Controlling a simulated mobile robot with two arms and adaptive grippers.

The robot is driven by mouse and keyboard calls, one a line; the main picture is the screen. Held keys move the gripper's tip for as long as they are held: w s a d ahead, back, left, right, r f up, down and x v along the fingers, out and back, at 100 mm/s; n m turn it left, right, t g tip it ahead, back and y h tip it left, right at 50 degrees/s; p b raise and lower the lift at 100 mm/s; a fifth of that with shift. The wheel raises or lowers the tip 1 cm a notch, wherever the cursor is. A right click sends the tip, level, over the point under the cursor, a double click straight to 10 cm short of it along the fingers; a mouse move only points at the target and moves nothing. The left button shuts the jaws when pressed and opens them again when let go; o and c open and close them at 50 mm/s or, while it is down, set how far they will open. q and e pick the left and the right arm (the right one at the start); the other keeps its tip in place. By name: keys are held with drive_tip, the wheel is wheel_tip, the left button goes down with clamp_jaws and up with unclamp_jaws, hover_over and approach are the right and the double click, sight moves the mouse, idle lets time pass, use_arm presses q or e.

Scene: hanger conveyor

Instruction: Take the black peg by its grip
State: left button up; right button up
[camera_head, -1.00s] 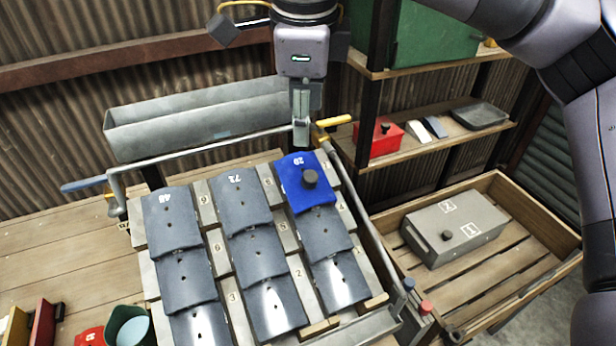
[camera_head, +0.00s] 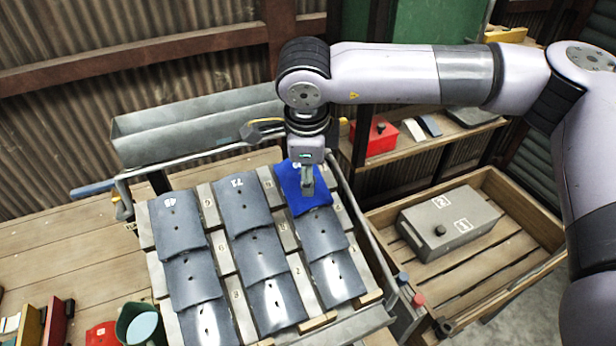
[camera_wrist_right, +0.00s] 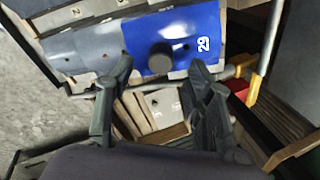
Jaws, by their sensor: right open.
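The black peg (camera_wrist_right: 160,58) stands in a blue tile (camera_wrist_right: 183,40) marked with a white number, and its round dark top faces the camera in the right wrist view. In the head view the peg is hidden behind my right gripper (camera_head: 307,192), which is over the blue tile (camera_head: 291,184) at the top of the right column. In the right wrist view my right gripper (camera_wrist_right: 161,68) is open. Its two fingers are on either side of the peg in the picture, with gaps between them and it. I cannot tell the exact height. My left gripper is not in view.
Grey tiles (camera_head: 256,254) lie in columns on the sloping rack. A crank rail with a blue handle (camera_head: 95,188) runs along the rack's upper edge. A wooden crate (camera_head: 545,262) holding a grey box (camera_head: 450,226) is at right. A red box (camera_head: 381,138) stands on the shelf.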

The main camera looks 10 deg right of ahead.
drive_tip(key=shift+p+x, duration=0.4)
drive_tip(key=shift+x, duration=1.3)
drive_tip(key=shift+a+r, duration=0.1)
drive_tip(key=shift+c, duration=0.2)
drive_tip(key=c, duration=1)
